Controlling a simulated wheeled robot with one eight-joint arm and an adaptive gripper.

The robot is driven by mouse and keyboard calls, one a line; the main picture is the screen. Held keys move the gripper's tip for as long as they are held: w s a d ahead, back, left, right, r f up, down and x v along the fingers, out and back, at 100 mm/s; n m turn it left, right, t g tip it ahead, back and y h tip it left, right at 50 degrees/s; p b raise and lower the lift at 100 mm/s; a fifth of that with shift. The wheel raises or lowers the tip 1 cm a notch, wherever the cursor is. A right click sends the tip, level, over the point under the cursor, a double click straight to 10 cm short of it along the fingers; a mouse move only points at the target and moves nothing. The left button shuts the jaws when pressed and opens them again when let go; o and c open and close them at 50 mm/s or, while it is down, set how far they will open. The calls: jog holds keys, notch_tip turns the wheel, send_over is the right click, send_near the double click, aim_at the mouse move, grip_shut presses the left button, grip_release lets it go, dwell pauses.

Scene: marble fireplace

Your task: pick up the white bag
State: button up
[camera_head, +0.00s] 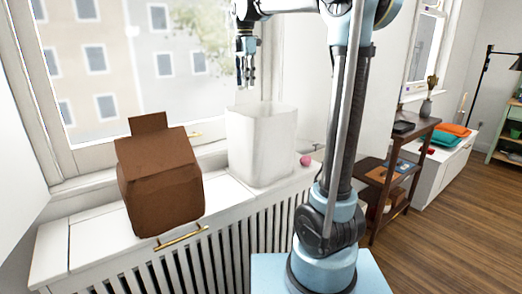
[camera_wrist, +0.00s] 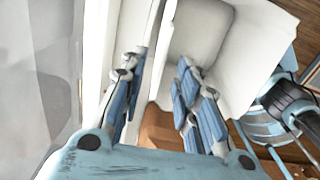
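The white bag (camera_head: 262,150) stands upright on the white radiator cover below the window. In the wrist view the bag (camera_wrist: 248,45) shows its open top and pale inside. My gripper (camera_head: 246,82) points down just above the bag's back rim in the head view. In the wrist view my gripper (camera_wrist: 162,57) is open, with its two blue-padded fingers apart. The right finger overlaps the bag's opening and the left finger lies on the window side of it. I cannot tell whether either finger touches the bag.
A brown bag (camera_head: 160,180) stands to the left on the radiator cover (camera_head: 85,245). A small pink ball (camera_head: 305,160) lies right of the white bag. The window (camera_head: 110,70) is close behind. A brown shelf table (camera_head: 400,150) stands farther right.

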aim_at(245, 92)
jog(key=shift+s+a+f, duration=0.1)
jog(key=shift+s+f, duration=0.05)
jog(key=shift+f, duration=2.55)
grip_shut()
